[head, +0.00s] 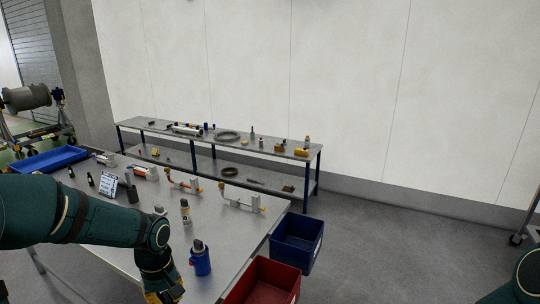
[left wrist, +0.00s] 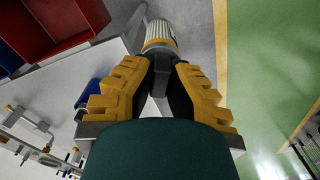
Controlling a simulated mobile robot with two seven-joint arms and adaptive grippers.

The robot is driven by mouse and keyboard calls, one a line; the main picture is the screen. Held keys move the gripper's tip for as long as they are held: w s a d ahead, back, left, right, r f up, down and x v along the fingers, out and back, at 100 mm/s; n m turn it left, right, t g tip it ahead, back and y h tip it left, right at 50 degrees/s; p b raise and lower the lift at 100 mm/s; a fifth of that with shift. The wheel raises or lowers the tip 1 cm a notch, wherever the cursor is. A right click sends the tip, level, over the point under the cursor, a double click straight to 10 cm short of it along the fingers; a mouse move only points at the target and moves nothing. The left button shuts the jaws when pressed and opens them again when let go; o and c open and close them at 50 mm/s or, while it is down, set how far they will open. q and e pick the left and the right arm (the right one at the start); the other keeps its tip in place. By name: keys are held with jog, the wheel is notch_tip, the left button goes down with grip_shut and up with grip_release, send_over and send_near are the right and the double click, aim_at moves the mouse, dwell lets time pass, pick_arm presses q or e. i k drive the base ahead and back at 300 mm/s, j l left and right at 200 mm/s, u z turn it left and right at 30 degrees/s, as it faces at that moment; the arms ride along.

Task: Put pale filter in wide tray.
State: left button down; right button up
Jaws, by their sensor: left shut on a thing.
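In the left wrist view my left gripper (left wrist: 161,62) is shut on the pale filter (left wrist: 159,34), a ribbed whitish cylinder with a yellowish band. The filter sticks out beyond the fingertips. In the head view my left gripper (head: 166,296) is at the bottom edge, by the table's near side; its fingertips and the filter are cut off there. A wide, shallow blue tray (head: 62,158) lies at the far left end of the table. My right gripper is out of view; only a piece of that arm shows at the lower right.
On the metal table (head: 145,225) stand a blue canister (head: 200,260), a pale bottle (head: 185,211), a small sign (head: 108,184), dark bottles and pipe fittings. A red bin (head: 266,282) and a blue bin (head: 297,241) are at its right edge. A bench (head: 270,143) stands behind.

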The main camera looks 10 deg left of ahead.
aim_at(50, 160)
jog(key=k+j+z, duration=0.2)
jog(key=k, duration=0.15)
jog(key=k+j+z, duration=0.2)
jog(key=j+z, duration=0.15)
jog(key=j, duration=0.5)
jog(key=j+z, duration=0.2)
jog(key=j, duration=0.5)
jog(key=j+z, duration=0.15)
jog(key=j, duration=0.55)
jog(key=j+z, duration=0.2)
jog(key=j, duration=0.45)
jog(key=k+j+z, duration=0.15)
jog(key=j, duration=0.5)
jog(key=k+j+z, duration=0.2)
jog(key=j, duration=0.45)
jog(key=k+j+z, duration=0.15)
jog(key=j, duration=0.45)
jog(key=k+j+z, duration=0.2)
jog(key=j, duration=0.4)
